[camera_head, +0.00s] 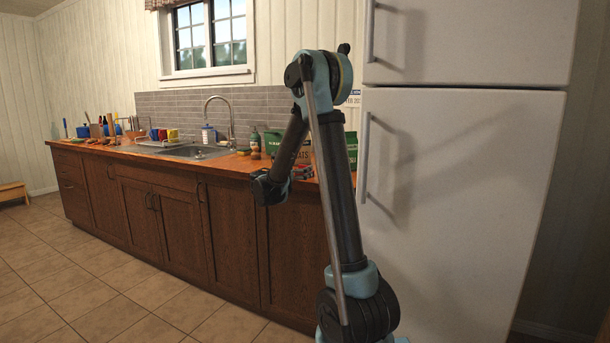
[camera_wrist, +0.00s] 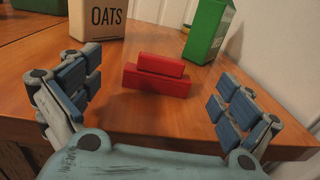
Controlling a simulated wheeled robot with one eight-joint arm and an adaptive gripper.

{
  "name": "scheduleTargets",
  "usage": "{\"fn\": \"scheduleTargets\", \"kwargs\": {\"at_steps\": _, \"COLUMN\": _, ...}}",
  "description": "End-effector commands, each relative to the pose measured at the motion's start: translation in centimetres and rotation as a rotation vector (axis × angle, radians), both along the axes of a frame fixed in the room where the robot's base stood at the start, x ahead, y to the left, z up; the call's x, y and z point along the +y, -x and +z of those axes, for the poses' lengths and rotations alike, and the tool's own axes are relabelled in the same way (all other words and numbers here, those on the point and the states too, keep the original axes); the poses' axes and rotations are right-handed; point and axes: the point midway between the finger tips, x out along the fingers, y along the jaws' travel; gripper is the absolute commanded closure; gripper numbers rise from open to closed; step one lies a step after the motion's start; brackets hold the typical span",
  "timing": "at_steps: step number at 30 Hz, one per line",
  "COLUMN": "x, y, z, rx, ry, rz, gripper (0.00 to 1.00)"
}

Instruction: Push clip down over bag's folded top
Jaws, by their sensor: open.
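A red clip-like piece (camera_wrist: 157,77), a shorter bar on a longer one, lies on the wooden counter in the wrist view. I take it to be the clip. My gripper (camera_wrist: 158,88) is open, its blue-padded fingers wide apart to either side of the clip and nearer the camera, touching nothing. A pale package marked OATS (camera_wrist: 98,22) stands behind and left of the clip. It may be the bag; its top is cut off by the frame, so no fold shows. In the head view my gripper (camera_head: 265,189) hangs by the counter's front edge.
A green carton (camera_wrist: 206,32) stands behind the clip at right, near the white wall. The wooden counter (camera_head: 229,165) is bare around the clip. A sink (camera_head: 195,152) and a soap bottle (camera_head: 255,142) lie left along it. A white fridge (camera_head: 455,200) stands at right.

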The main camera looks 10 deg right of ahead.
Motion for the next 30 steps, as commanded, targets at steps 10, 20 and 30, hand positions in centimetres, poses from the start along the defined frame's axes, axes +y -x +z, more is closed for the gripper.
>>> {"fn": "scheduleTargets", "kwargs": {"at_steps": 10, "x": -1.7, "y": -1.7, "z": 0.2, "rx": 0.0, "ry": 0.0, "rz": -0.002, "gripper": 0.02}}
{"fn": "scheduleTargets", "kwargs": {"at_steps": 20, "x": -3.7, "y": -4.1, "z": 0.2, "rx": 0.0, "ry": 0.0, "rz": 0.0, "gripper": 0.02}}
{"fn": "scheduleTargets", "kwargs": {"at_steps": 30, "x": -3.7, "y": -4.0, "z": 0.2, "rx": 0.0, "ry": 0.0, "rz": 0.0, "gripper": 0.35}}
